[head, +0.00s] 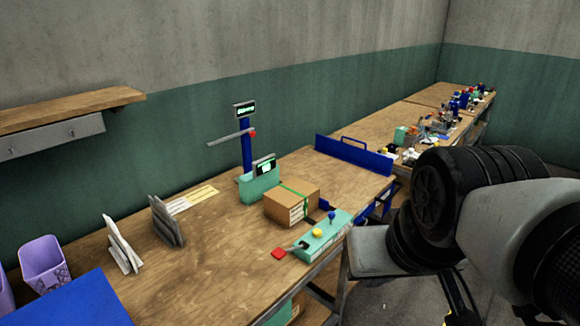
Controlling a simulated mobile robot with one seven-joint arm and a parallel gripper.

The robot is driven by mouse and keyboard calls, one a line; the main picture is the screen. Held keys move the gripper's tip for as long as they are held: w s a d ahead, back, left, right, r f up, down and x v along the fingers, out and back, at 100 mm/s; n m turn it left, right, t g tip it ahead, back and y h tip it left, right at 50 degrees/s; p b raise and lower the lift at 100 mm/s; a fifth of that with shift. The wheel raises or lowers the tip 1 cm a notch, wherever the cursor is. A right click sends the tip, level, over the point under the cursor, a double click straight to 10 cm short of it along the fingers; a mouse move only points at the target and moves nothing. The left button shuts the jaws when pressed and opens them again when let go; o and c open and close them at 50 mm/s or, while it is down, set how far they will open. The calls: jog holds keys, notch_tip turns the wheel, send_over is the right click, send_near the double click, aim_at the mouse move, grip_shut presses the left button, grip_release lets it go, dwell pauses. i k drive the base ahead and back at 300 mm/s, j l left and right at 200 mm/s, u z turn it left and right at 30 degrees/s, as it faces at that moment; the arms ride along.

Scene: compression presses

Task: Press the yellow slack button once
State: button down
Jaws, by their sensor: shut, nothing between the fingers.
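The yellow button (318,233) is a small round knob on top of a long green control box (324,244) at the front edge of the wooden bench. A blue knob (332,216) stands on the same box, farther back. A small dark lever (302,244) and a red piece (279,253) are at its near left end. Part of my arm (440,195), with thick black rings, fills the right of the head view, to the right of the control box. My gripper's fingers cannot be made out.
A strapped cardboard box (291,204) stands just behind the control box. A green scale with a blue post (246,150) is farther back. A blue barrier (355,155) crosses the bench's far end. The wooden bench top (215,240) is clear left of the control box.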

aim_at(317, 233)
jog(key=i+l+u, duration=0.3)
jog(key=l, duration=0.25)
jog(key=i+l+u, duration=0.35)
jog(key=l, duration=0.3)
jog(key=i+l+u, duration=0.3)
jog(key=l, duration=0.4)
jog(key=i+l+u, duration=0.15)
jog(key=l, duration=0.25)
